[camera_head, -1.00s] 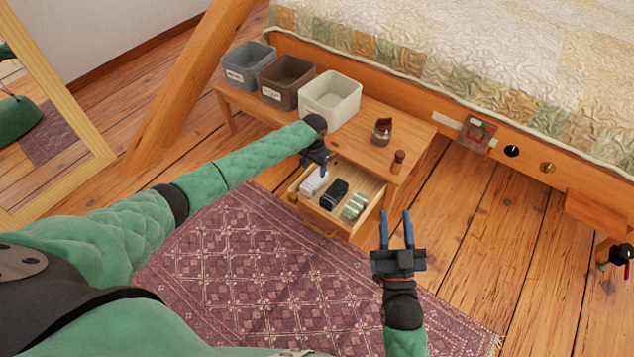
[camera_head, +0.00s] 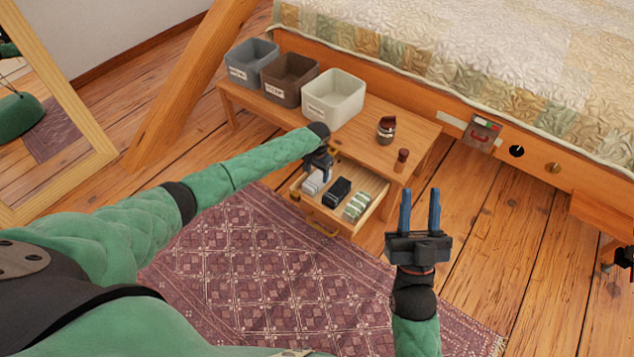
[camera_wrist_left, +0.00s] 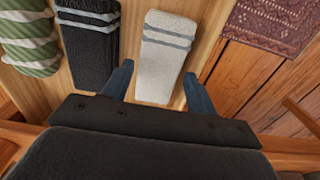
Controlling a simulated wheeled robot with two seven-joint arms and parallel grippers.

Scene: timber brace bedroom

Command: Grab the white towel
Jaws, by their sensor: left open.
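The white towel (camera_wrist_left: 163,55) lies rolled or folded, with grey stripes, in the open drawer (camera_head: 335,220). In the head view it (camera_head: 314,182) is at the drawer's left, partly hidden by my left gripper (camera_head: 322,172). In the left wrist view, my left gripper (camera_wrist_left: 158,85) is open, with one blue finger on each side of the towel's near end. I cannot tell whether the fingers touch it. My right gripper (camera_head: 420,212) is open and empty, over the floor right of the drawer.
A black towel (camera_head: 337,191) and a green-striped towel (camera_head: 357,206) share the drawer. The bench (camera_head: 378,157) above carries a grey bin (camera_head: 252,65), a brown bin (camera_head: 288,82), a white bin (camera_head: 333,100), a jar (camera_head: 386,130) and a small bottle (camera_head: 402,160).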

